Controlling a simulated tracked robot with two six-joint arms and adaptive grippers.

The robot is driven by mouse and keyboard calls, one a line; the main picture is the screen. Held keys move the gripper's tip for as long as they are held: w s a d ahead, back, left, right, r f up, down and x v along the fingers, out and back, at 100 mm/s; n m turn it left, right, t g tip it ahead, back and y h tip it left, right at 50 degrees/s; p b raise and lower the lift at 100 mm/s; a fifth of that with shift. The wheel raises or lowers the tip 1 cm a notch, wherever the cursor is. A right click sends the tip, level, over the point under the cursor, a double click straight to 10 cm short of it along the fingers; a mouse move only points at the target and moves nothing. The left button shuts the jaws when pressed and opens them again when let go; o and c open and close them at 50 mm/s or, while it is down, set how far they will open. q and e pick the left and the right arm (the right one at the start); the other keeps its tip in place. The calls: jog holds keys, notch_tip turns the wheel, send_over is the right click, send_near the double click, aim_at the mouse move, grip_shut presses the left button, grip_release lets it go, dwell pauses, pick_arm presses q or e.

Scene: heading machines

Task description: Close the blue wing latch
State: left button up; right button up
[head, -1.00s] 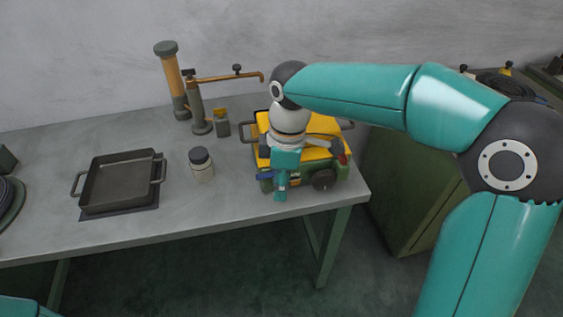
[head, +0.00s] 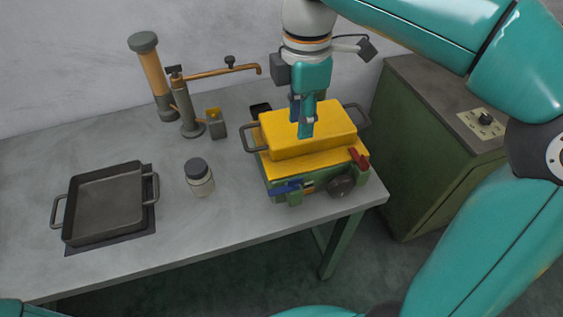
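The blue wing latch (head: 286,189) sits at the front left of a green machine (head: 325,187) with a yellow lid (head: 310,132). The latch lies roughly level, pointing left along the front. A red wing latch (head: 359,158) sits at the front right and tilts upward. My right gripper (head: 304,128) points down over the yellow lid, behind and above the blue latch and apart from it. Its fingers overlap in this view, so I cannot tell whether they are open. My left gripper is out of view.
The machine stands at the right end of the grey table (head: 180,245). A dark pan (head: 105,203), a lidded jar (head: 199,178), a small can (head: 215,123) and a pump with a brass spout (head: 190,115) stand left of it. A green cabinet (head: 415,150) stands to the right.

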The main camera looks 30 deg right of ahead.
aim_at(296, 179)
notch_tip(296, 179, down, 17)
jog(key=shift+a+r+b, duration=0.15)
jog(key=shift+r+b, duration=0.05)
jog(key=shift+b, duration=0.35)
jog(key=shift+c, duration=0.3)
grip_shut()
